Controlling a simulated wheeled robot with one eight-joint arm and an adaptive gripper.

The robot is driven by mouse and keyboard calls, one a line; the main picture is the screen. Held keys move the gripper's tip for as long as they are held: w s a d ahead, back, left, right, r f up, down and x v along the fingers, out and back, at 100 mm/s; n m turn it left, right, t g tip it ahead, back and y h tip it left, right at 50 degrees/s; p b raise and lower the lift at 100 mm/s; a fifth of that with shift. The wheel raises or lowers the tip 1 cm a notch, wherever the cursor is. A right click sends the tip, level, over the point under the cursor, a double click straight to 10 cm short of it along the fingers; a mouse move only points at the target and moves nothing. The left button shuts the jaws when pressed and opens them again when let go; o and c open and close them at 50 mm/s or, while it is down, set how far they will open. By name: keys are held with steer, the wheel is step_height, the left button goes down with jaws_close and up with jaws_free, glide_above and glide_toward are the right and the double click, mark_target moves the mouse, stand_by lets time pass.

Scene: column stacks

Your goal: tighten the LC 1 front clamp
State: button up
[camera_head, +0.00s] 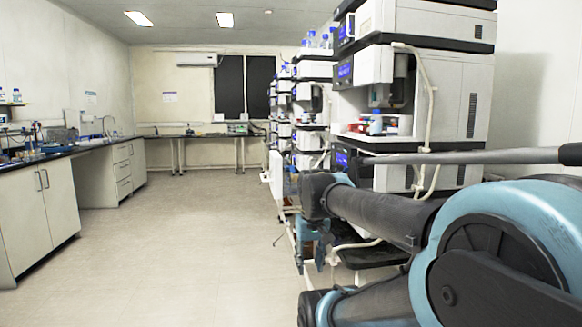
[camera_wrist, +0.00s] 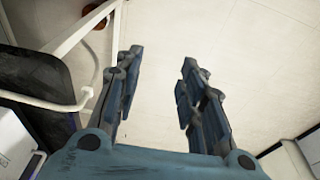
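My gripper (camera_wrist: 160,64) is open and empty in the wrist view, its two blue-grey fingers apart above pale floor. The nearest instrument stack (camera_head: 470,105) is white and dark grey and stands at the right. Which stack is LC 1 cannot be told. I cannot make out the front clamp in either view. Part of a white instrument (camera_wrist: 12,145) shows at the lower left of the wrist view, beside a black tray-like part (camera_wrist: 35,85).
More instrument stacks (camera_head: 314,100) stand in a row behind the nearest one. A pale tube (camera_wrist: 45,103) and white frame bar (camera_wrist: 75,32) lie left of the gripper. Cabinets (camera_head: 42,212) line the left wall. The floor aisle (camera_head: 185,235) is clear.

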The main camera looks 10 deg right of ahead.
steer(key=w+r, duration=0.7)
steer(key=r, duration=0.4)
steer(key=w+r, duration=0.7)
steer(key=r, duration=0.4)
steer(key=g, duration=0.2)
glide_toward(292, 167)
step_height(292, 167, down, 9)
steer(key=shift+r, duration=0.2)
jaws_close()
